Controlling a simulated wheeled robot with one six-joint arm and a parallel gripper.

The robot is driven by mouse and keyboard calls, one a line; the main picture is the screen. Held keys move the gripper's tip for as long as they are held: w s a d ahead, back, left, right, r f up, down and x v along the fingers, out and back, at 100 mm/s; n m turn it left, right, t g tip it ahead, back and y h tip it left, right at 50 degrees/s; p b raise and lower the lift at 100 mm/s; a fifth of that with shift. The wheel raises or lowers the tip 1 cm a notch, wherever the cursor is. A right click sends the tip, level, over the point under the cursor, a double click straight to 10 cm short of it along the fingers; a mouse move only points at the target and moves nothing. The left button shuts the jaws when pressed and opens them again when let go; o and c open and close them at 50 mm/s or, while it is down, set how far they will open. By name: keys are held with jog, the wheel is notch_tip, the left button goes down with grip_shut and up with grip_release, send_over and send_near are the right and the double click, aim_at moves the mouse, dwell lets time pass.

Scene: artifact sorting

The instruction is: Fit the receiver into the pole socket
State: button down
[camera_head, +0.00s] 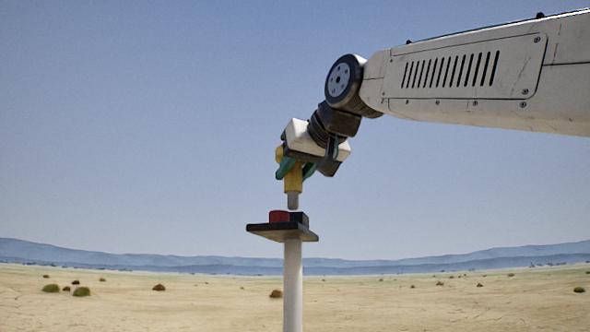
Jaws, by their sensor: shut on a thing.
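My gripper (297,170) is at the end of my arm in the middle of the head view. It is shut on the receiver (293,183), a yellow piece with a grey lower end that points down. The receiver is close to upright above the pole (292,285), a white post topped by a dark square plate. The grey end is just above or level with the top of a dark block (301,218) on the plate, which may be the socket. I cannot tell whether they touch. The socket's opening is not visible.
A red round piece (279,216) sits on the plate (268,231), left of the dark block. Flat sandy ground with small bushes lies behind. The air around the pole is clear. My arm reaches in from the upper right.

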aim_at(298, 187)
jog(key=shift+f, duration=0.8)
jog(key=shift+f, duration=0.35)
jog(key=shift+f, duration=0.7)
jog(key=c, duration=0.9)
grip_release()
jog(key=v, duration=0.8)
